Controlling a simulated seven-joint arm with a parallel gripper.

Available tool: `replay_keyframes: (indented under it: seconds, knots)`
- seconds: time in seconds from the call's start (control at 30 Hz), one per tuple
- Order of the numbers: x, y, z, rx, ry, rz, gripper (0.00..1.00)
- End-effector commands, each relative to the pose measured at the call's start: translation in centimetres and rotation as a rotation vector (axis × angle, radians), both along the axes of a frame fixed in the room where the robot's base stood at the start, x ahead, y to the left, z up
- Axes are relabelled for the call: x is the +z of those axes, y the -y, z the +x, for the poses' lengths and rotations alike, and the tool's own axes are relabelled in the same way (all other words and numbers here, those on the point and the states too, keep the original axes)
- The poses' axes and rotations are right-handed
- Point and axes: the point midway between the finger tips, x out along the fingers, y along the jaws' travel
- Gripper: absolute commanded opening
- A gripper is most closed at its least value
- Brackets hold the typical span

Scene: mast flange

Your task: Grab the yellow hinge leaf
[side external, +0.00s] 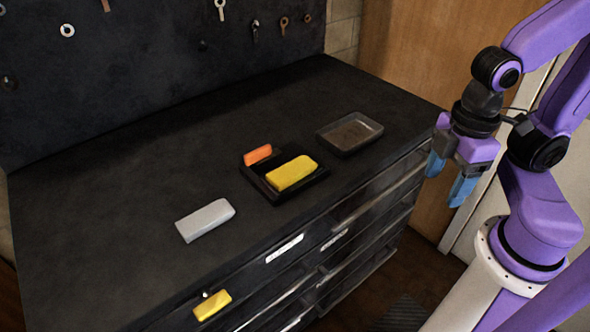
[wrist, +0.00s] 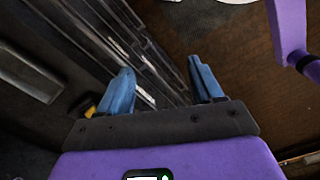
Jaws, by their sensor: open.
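The yellow block (side external: 292,174), which I take for the hinge leaf, lies in a black holder (side external: 260,186) on the dark worktop. An orange piece (side external: 258,155) sits beside it in the same holder. My gripper (side external: 447,185) is open and empty, off to the right of the worktop and well apart from the yellow block. In the wrist view its blue fingers (wrist: 160,66) are spread with nothing between them. A small yellow patch (wrist: 91,109) shows beside the left finger there; I cannot tell which yellow thing it is.
An empty-looking grey tray (side external: 350,133) stands right of the holder, and a pale grey block (side external: 205,220) lies to its left. A yellow tag-like piece (side external: 212,305) is at the drawer front. A dark pegboard (side external: 150,70) rises behind. The worktop's left part is clear.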

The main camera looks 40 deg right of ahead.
Motion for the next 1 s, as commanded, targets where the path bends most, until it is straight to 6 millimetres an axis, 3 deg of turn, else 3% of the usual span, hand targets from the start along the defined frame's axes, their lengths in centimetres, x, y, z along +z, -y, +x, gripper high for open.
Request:
replay_keyframes:
  seconds: [0.47,0.77,1.0]
  knots:
    - [-0.2,-0.1,0.6,-0.081,-0.037,-0.015,0.83]
    - [-1.1,-1.2,4.3,-0.553,-0.271,-0.072,0.83]
    - [-1.9,-2.1,8.4,-0.959,-0.494,-0.081,0.83]
